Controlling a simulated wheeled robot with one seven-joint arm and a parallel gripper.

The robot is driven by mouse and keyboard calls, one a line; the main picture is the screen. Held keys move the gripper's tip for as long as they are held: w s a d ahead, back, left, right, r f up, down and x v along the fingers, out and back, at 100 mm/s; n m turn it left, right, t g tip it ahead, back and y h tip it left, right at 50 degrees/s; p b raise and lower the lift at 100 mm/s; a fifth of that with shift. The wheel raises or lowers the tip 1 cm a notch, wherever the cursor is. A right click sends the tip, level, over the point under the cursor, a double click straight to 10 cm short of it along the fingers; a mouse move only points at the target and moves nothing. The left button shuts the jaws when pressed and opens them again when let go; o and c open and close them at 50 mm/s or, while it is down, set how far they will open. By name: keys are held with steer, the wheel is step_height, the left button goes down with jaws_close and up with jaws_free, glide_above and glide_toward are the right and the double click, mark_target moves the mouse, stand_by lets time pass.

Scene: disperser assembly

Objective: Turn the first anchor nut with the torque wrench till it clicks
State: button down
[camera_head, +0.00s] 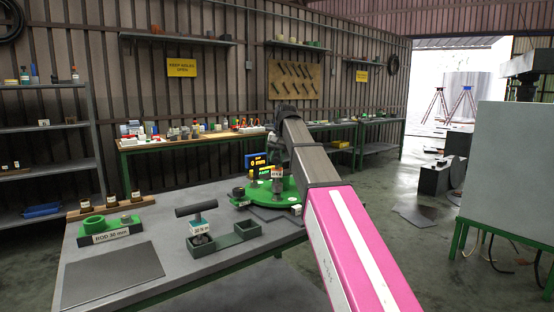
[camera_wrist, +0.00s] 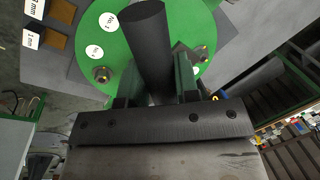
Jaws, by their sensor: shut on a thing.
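My gripper (camera_wrist: 156,88) is shut on the dark bar handle (camera_wrist: 148,40) of the torque wrench; the handle runs between the fingers in the wrist view. In the head view my gripper (camera_head: 274,150) is over the green disc (camera_head: 248,197), and the held wrench (camera_head: 277,184), with a pale label, stands roughly upright below it. The green disc (camera_wrist: 125,60) carries a nut (camera_wrist: 101,74) at left and another nut (camera_wrist: 203,55) at right, with round white number labels beside them. The wrench's lower end is hidden in the wrist view, so I cannot tell how it sits on a nut.
A second T-handled wrench (camera_head: 199,226) stands in the green holder (camera_head: 238,239), whose right compartment is empty. A green part on a labelled block (camera_head: 108,234) and a dark mat (camera_head: 112,275) are at left.

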mark_target(277, 169)
steer(key=shift+f, duration=1.7)
steer(key=shift+m, duration=0.3)
steer(key=shift+m+t, duration=0.4)
steer(key=shift+m, duration=1.1)
steer(key=shift+m+t+h, duration=0.3)
steer(key=shift+m, duration=1.7)
steer(key=shift+m+h, duration=0.3)
steer(key=shift+m, duration=1.5)
steer(key=shift+m+t+h, duration=0.3)
steer(key=shift+m, duration=1.6)
steer(key=shift+n, duration=0.3)
steer(key=shift+r, duration=0.15)
